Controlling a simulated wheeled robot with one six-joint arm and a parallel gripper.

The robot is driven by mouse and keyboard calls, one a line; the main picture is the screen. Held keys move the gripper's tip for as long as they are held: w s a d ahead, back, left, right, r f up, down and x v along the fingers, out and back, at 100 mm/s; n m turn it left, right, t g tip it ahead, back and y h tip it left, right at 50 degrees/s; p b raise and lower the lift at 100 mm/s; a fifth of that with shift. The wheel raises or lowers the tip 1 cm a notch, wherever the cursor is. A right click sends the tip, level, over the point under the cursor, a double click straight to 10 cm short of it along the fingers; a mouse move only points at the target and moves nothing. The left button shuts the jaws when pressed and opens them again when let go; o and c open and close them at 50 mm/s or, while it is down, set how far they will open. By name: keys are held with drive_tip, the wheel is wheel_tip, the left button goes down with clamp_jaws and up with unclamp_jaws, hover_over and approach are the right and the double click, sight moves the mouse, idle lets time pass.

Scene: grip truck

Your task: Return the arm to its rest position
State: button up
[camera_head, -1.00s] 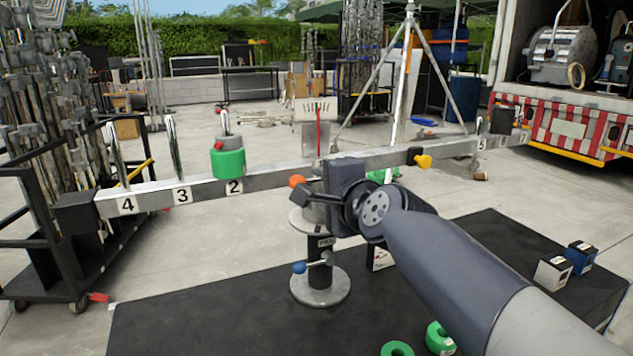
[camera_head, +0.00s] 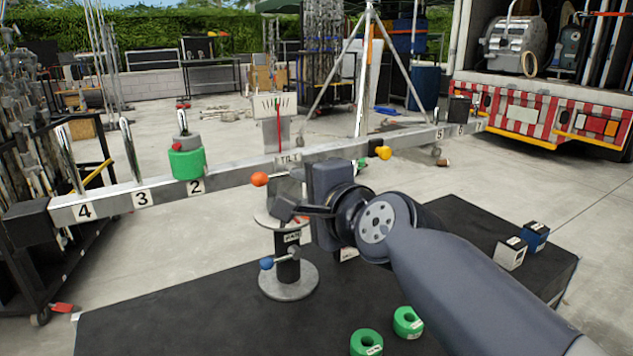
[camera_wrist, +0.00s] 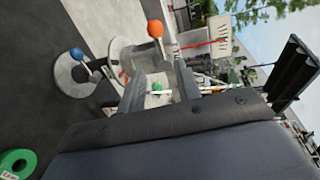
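My gripper (camera_head: 290,200) is dark and reaches in from the lower right in the head view. It appears in front of the grey post of the beam stand (camera_head: 289,281). In the wrist view its fingers (camera_wrist: 238,78) stand apart with nothing held between them. My arm is bent and extended forward over the black mat (camera_head: 180,315). Whether the gripper touches the stand is hard to tell.
A numbered metal beam (camera_head: 225,185) crosses behind my gripper, carrying a green weight (camera_head: 187,164). Orange (camera_head: 260,179) and blue (camera_head: 266,263) knobs stick out close by. Green rings (camera_head: 366,343) and small boxes (camera_head: 511,253) lie on the mat. Open concrete lies right.

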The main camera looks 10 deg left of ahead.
sight(274, 177)
drive_tip(key=b+x, duration=0.1)
drive_tip(key=x, duration=0.9)
drive_tip(key=shift+w+a+f, duration=0.1)
drive_tip(key=shift+w+a, duration=0.05)
drive_tip(key=shift+w, duration=0.15)
drive_tip(key=shift+s, duration=0.15)
